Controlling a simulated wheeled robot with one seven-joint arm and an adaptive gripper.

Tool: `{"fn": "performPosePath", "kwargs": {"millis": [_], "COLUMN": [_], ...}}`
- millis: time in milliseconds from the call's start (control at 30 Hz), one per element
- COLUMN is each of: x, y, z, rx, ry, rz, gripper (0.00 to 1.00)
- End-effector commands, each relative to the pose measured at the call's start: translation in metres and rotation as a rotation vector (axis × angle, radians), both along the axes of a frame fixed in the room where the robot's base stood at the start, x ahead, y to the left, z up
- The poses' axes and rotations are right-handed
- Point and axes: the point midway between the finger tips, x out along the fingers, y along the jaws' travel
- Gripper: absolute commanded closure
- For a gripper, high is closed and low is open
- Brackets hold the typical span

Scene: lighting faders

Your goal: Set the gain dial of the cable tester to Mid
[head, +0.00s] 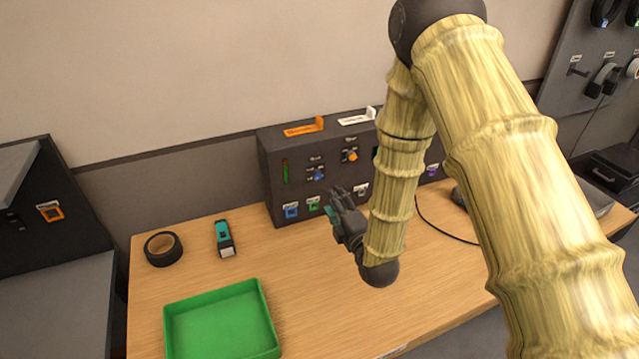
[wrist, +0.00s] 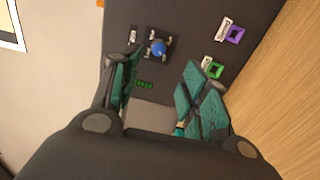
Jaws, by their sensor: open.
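A dark panel box (head: 267,165) stands at the back of the table; I cannot read which of its parts is the cable tester. It carries a blue dial (head: 317,174) and, higher to the right, an orange dial (head: 350,156). My gripper (head: 335,200) is in front of the panel, open and empty. In the wrist view the blue dial (wrist: 158,48) lies just beyond the open fingers (wrist: 162,64), apart from them, with small labels around it. Those labels are too small to read, so the dial's setting cannot be told. My arm hides part of the panel's right side.
Blue (head: 291,211) and green (head: 313,204) square frames sit low on the panel. A green tray (head: 222,322), black tape roll (head: 163,249) and teal-black tool (head: 225,238) are on the table. A black cable (head: 440,229) runs at right. The front middle of the table is clear.

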Motion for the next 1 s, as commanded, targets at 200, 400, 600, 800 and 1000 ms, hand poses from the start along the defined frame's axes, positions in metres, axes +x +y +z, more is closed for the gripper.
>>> {"fn": "performPosePath", "kwargs": {"millis": [200, 400, 600, 800, 1000], "x": [0.01, 0.038, 0.068, 0.091, 0.101], "y": [0.003, 0.013, 0.023, 0.032, 0.035], "z": [0.001, 0.002, 0.001, 0.0, -0.002], "rx": [0.001, 0.002, 0.002, 0.001, 0.0], "ry": [-0.001, -0.002, 0.0, -0.001, 0.001], "rz": [0.0, 0.0, -0.001, 0.0, 0.0], "gripper": [0.55, 0.55, 0.55, 0.55, 0.55]}}
